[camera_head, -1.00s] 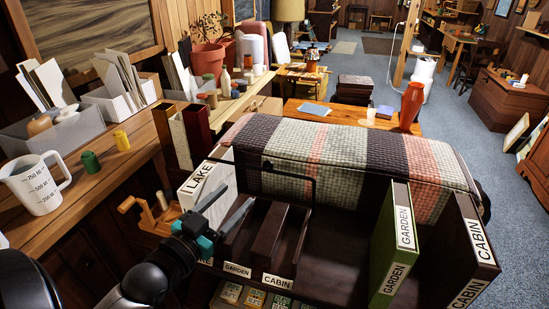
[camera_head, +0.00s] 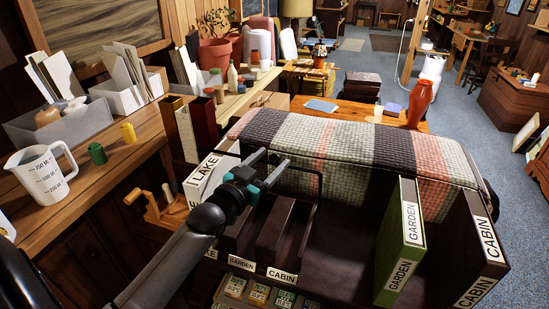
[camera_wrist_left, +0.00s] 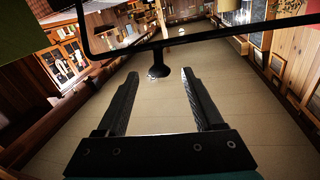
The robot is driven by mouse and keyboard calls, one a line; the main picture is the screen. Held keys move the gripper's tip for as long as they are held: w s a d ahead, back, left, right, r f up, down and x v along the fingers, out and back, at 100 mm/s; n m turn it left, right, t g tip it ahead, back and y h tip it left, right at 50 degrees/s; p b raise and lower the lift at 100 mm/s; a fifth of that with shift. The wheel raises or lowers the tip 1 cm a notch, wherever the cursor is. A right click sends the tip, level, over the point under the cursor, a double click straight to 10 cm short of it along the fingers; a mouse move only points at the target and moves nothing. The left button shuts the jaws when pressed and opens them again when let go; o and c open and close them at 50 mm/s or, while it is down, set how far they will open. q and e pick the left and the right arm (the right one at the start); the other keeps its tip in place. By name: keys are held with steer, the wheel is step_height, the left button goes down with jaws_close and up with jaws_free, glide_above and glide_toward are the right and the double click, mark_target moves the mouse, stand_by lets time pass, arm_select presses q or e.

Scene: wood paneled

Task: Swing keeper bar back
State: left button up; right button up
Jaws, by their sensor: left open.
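The keeper bar (camera_head: 307,169) is a thin black bent rod above the dark rack. It runs along the front of the striped woven cover and bends down at its right end. In the left wrist view the bar (camera_wrist_left: 200,40) crosses the top of the picture, beyond the fingertips. My left gripper (camera_head: 274,159) is open, its fingers reaching over the rack near the bar's left part. My right gripper is not in view.
A white LAKE file (camera_head: 205,180) stands left of the gripper. A green GARDEN file (camera_head: 402,245) and dark CABIN file (camera_head: 478,245) stand at right. The woven cover (camera_head: 350,145) lies behind. A measuring jug (camera_head: 38,175) stands on the left bench.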

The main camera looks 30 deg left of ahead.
arm_select(q)
steer(key=shift+w, duration=1.1)
jaws_close()
stand_by(0.8)
